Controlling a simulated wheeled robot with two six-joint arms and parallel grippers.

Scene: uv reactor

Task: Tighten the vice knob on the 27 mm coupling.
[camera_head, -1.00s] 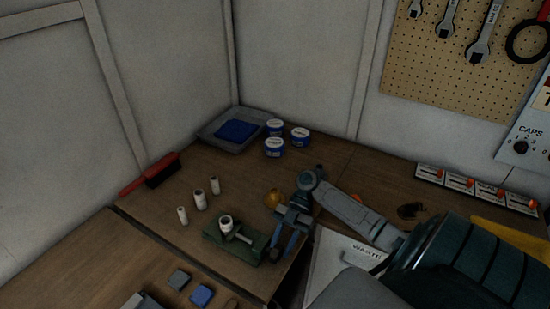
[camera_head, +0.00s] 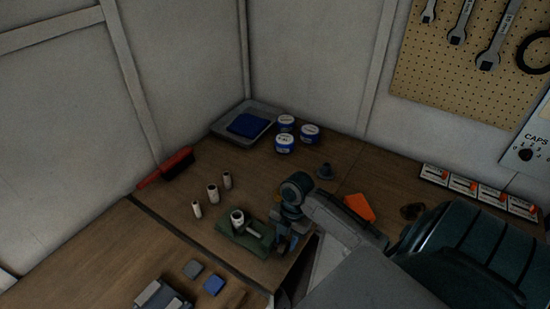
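The green vice (camera_head: 232,240) sits on the bench near its front edge. A pale ring-shaped coupling (camera_head: 237,217) stands upright in it, and a light bar-like part (camera_head: 256,234) sticks out to the right of the coupling. I cannot make out the knob for certain. My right gripper (camera_head: 279,241) points down at the vice's right end, very close to it; whether it touches is unclear. Its fingers are dark and partly overlapped, so their opening does not show. My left gripper is not in view.
Several pale cylinders, one here (camera_head: 213,194), stand behind the vice. Blue-white tubs (camera_head: 284,143) and a grey tray (camera_head: 222,126) are at the back. An orange piece (camera_head: 360,207) lies beyond my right arm. Blocks (camera_head: 214,285) lie in front.

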